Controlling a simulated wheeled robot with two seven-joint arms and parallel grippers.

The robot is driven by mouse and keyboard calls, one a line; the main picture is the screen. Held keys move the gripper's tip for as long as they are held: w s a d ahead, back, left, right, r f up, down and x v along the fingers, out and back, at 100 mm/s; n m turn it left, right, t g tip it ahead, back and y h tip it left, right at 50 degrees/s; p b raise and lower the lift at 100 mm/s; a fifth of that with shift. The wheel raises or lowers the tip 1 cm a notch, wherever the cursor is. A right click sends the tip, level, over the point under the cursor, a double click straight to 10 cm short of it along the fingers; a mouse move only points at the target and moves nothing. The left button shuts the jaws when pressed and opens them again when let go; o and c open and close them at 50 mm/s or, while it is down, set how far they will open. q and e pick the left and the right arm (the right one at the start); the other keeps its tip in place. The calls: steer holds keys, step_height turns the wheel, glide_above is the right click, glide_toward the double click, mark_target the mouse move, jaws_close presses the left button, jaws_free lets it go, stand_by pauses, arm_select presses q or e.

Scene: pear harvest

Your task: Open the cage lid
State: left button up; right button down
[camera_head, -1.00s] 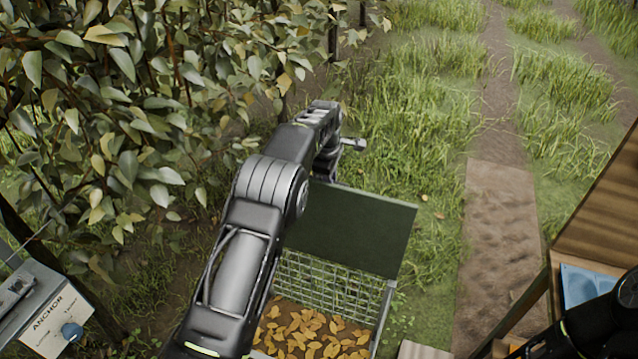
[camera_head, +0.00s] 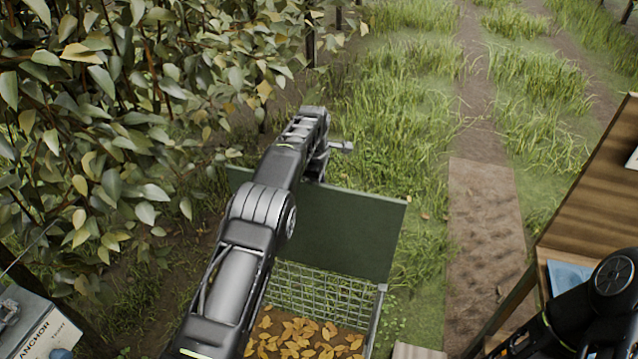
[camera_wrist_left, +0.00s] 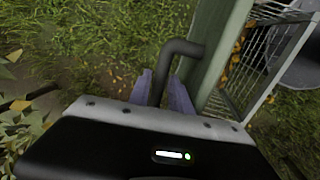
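The cage lid (camera_head: 345,232) is a dark green panel standing up steeply at the back edge of the wire cage (camera_head: 325,287). The cage is open at the top, with yellow leaves on its floor. My left arm reaches over the cage. In the left wrist view, my left gripper (camera_wrist_left: 162,92) has its two fingers on either side of a dark bent handle (camera_wrist_left: 182,48) fixed to the lid, which also shows there edge-on (camera_wrist_left: 217,55). The fingers look closed against the handle. In the head view, the lid and arm hide the fingertips. My right gripper is out of view.
Dense leafy branches (camera_head: 130,110) fill the left side. A grey box marked ANCHOR (camera_head: 35,325) stands at lower left. A wooden table (camera_head: 590,205) with a blue item (camera_head: 568,273) is at right, near my right arm. Grass and a dirt path lie beyond.

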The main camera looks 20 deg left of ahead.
arm_select(q)
steer(key=shift+o, duration=1.1)
steer(key=shift+r, duration=0.1)
steer(key=shift+r, duration=0.65)
step_height(320, 180, up, 6)
steer(key=s+b, duration=0.1)
steer(key=shift+s+r+b, duration=0.15)
steer(key=shift+s+b, duration=0.1)
steer(key=shift+b, duration=0.15)
